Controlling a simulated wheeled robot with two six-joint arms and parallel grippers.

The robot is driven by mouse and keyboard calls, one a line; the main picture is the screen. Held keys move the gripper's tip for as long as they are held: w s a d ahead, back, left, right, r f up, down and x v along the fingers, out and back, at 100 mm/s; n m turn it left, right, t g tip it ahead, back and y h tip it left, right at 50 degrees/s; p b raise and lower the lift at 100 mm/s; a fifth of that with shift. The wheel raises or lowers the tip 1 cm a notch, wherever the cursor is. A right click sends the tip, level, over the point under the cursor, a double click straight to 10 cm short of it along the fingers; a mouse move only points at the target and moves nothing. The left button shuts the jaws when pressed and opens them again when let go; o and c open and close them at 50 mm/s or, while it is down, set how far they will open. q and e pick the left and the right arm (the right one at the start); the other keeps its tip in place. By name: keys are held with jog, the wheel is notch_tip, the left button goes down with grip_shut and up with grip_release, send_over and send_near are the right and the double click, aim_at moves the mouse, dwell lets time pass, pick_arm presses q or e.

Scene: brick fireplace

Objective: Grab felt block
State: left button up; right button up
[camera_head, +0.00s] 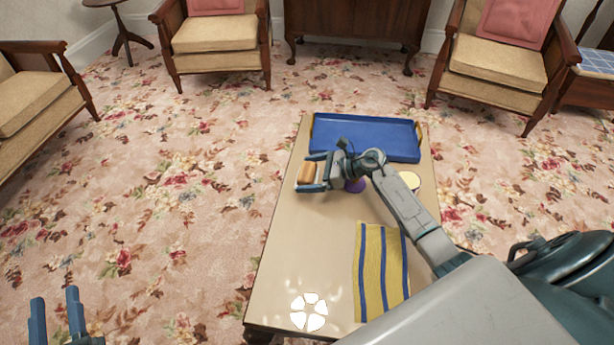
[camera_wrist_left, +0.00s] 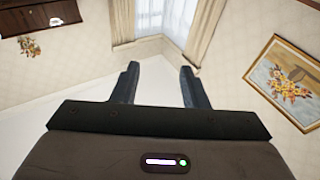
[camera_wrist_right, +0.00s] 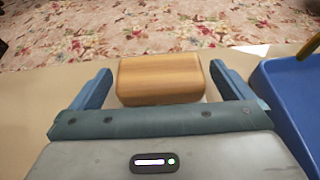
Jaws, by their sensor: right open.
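The felt block (camera_head: 305,173) looks like a wood-brown block with a pale lower part. It lies on the table near its left edge, and it shows large in the right wrist view (camera_wrist_right: 160,78). My right gripper (camera_head: 303,172) is open, with one finger on each side of the block. In the right wrist view a small gap shows between the block and each finger. My left gripper (camera_head: 55,295) is open and empty, off the table at the lower left; the left wrist view shows its fingers apart, facing walls and a curtain.
A blue tray (camera_head: 375,134) lies at the table's far end. A purple thing (camera_head: 355,186) and a round cream-topped thing (camera_head: 409,180) are partly behind my right arm. A yellow striped cloth (camera_head: 380,270) and a white flower-shaped thing (camera_head: 308,311) lie nearer. The table's left middle is clear.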

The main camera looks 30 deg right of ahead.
jog(key=c, duration=0.8)
